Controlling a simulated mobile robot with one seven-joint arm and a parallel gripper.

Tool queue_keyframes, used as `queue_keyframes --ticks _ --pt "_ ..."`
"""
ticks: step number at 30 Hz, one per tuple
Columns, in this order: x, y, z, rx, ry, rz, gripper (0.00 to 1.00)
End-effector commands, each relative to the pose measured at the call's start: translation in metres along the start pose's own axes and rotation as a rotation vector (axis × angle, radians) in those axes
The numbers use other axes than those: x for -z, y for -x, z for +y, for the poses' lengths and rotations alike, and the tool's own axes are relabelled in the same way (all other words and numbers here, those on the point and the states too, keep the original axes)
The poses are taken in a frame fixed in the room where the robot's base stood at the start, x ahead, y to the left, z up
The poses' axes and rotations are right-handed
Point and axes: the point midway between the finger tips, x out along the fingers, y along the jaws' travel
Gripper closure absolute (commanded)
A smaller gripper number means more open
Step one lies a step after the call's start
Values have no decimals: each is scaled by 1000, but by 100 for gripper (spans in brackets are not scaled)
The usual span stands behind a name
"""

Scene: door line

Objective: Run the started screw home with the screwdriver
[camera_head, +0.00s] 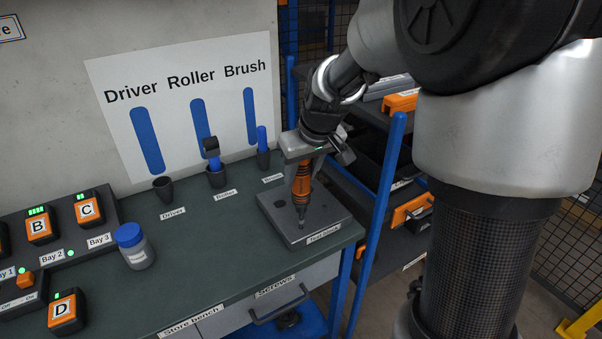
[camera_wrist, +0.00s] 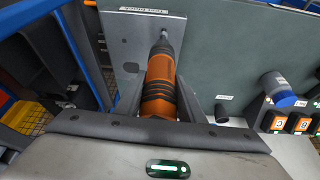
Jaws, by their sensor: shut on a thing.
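My gripper (camera_head: 303,168) is shut on an orange and black screwdriver (camera_head: 301,184), which points down at the grey test block (camera_head: 328,222) on the bench's right end. In the wrist view the screwdriver (camera_wrist: 158,88) lies between the two fingers, its dark shank reaching toward the block (camera_wrist: 116,48). A small grey screw (camera_head: 301,224) seems to stand under the tip. Whether the tip sits in the screw head, and how far the screw is in, I cannot tell. A dark round hole (camera_wrist: 132,67) shows in the block beside the shank.
The driver holder (camera_head: 163,188) is empty; the roller (camera_head: 214,160) and brush (camera_head: 262,145) stand in theirs. A blue-lidded jar (camera_head: 135,247) and battery bays (camera_head: 60,232) are at left. A blue post (camera_head: 375,220) and shelving stand close right of the block.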

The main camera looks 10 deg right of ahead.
Motion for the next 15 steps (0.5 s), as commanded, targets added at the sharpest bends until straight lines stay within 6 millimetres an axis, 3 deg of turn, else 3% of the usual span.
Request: queue_keyframes --ticks 15 --pt "-1 -3 0 -1 0 2 100"
